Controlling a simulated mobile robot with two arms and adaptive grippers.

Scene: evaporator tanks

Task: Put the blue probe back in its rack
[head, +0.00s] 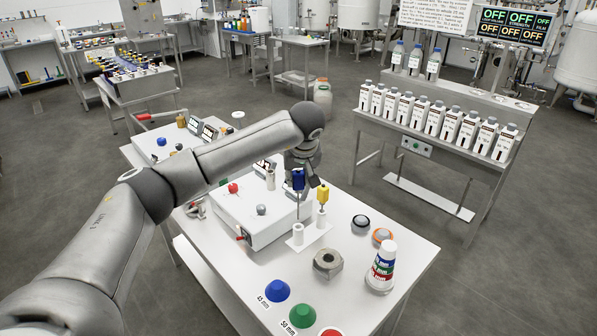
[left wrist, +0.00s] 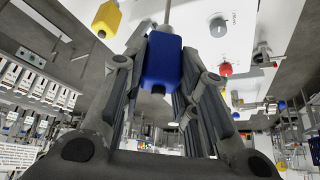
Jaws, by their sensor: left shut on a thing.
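The blue probe (head: 298,179) is upright between the fingers of my left gripper (head: 306,184). In the left wrist view the fingers close on both sides of the blue probe's body (left wrist: 162,62), and its thin metal shaft extends away from it. The white rack (head: 312,240) stands on the table, with a white holder tube (head: 297,234) at its front left that shows no probe in it. The yellow probe (head: 323,194) stands in the other holder tube, just right of my gripper. The blue probe appears above the rack; whether its tip is over the front tube is unclear.
A white instrument box (head: 262,215) with knobs is close on the left. A bench with white bottles (head: 435,117) is behind right.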

